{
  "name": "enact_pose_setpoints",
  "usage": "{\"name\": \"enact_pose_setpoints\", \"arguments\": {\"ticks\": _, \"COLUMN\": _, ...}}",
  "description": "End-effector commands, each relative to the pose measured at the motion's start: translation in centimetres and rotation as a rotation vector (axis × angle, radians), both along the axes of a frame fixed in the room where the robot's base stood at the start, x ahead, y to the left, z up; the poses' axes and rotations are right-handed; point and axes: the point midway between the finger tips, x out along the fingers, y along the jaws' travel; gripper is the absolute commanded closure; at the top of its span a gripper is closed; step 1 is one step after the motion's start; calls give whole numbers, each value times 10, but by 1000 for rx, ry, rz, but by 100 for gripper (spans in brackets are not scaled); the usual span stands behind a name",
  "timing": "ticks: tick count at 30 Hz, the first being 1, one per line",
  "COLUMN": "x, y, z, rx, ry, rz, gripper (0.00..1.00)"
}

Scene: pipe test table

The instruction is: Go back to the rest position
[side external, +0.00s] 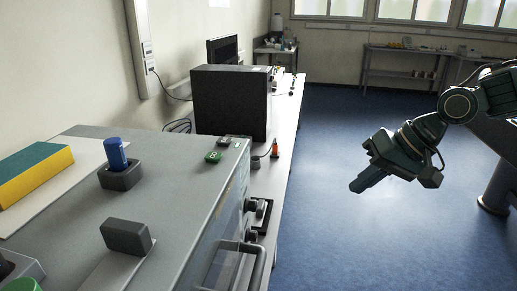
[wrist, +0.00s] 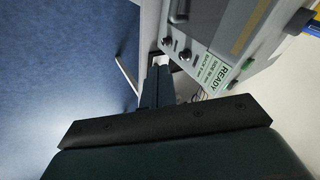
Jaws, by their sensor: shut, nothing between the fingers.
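My gripper (side external: 358,187) hangs in the air over the blue floor, to the right of the bench in the side external view. Its fingers are together and point down and to the left, with nothing between them. In the wrist view, the shut fingers (wrist: 155,72) show in front of the grey machine (wrist: 207,40), which carries a green and white label reading "READY" (wrist: 219,68). The gripper is clear of the machine and touches nothing that I can see.
A blue cylinder (side external: 115,152) stands in a dark holder (side external: 121,177) on the grey machine top (side external: 190,180). A yellow and green block (side external: 35,173) lies at the left. A black box (side external: 231,102) stands on the bench behind. The floor (side external: 340,130) around my gripper is open.

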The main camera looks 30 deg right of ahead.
Motion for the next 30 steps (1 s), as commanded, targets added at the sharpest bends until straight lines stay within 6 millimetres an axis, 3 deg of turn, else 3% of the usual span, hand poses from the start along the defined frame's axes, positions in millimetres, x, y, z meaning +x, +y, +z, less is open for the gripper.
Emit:
{"name": "enact_pose_setpoints", "arguments": {"ticks": 9, "x": -63, "y": -28, "z": 21, "rx": -274, "ry": -53, "rz": 158, "gripper": 100}}
{"name": "enact_pose_setpoints", "arguments": {"ticks": 18, "x": -120, "y": -52, "z": 29, "rx": -460, "ry": -58, "rz": 277, "gripper": 100}}
{"name": "enact_pose_setpoints", "arguments": {"ticks": 24, "x": -139, "y": -60, "z": 29, "rx": -511, "ry": -53, "rz": 314, "gripper": 100}}
{"name": "enact_pose_setpoints", "arguments": {"ticks": 30, "x": -141, "y": -61, "z": 29, "rx": -518, "ry": -50, "rz": 321, "gripper": 100}}
